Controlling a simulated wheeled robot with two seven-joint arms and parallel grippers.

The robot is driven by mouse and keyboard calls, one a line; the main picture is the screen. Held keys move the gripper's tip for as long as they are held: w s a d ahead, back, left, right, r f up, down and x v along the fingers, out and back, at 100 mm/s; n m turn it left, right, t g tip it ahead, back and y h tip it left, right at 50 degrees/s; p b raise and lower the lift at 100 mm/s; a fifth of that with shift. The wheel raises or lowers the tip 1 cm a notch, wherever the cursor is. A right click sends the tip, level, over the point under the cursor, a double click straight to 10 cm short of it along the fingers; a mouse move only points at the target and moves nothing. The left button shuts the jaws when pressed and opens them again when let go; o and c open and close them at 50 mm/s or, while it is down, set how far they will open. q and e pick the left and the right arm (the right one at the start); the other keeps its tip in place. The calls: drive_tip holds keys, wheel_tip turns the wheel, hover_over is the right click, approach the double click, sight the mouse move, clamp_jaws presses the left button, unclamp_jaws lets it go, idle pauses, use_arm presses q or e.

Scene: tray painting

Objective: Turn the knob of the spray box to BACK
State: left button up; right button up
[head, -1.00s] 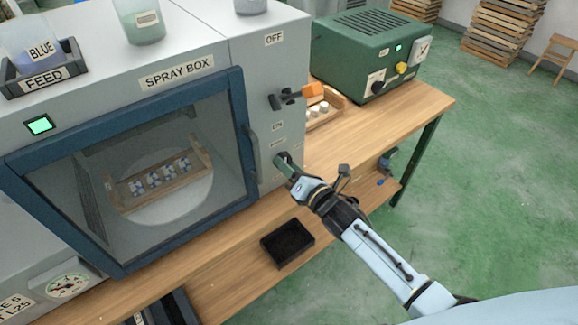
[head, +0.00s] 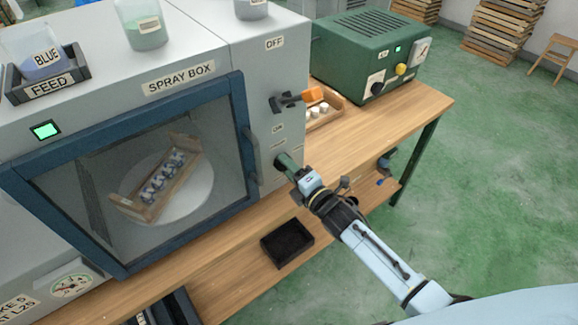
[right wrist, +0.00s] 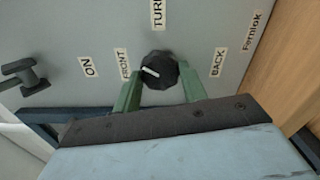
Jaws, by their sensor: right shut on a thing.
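The spray box (head: 180,75) fills the left of the head view. Its dark round knob (right wrist: 158,70) shows in the right wrist view, between the labels FRONT (right wrist: 124,63) and BACK (right wrist: 217,62), with TURN (right wrist: 158,14) between them. The knob's white mark points to the FRONT side. A wooden tray (head: 150,205) with blue-and-white pieces sits on a round white turntable (head: 200,200) behind the box's window. My left gripper is not in view.
A black switch lever (head: 285,102) sits above the knob, between OFF and ON labels. A green machine (head: 365,50) stands to the right on the wooden bench (head: 350,140). A black bin (head: 287,243) is on the lower shelf.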

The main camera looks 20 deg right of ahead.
drive_tip(key=shift+m+p, duration=0.75)
drive_tip(key=shift+m, duration=13.75)
drive_tip(key=o, duration=1)
drive_tip(key=v, duration=1.3)
drive_tip(key=shift+s+d, duration=0.1)
drive_tip(key=shift+s, duration=0.1)
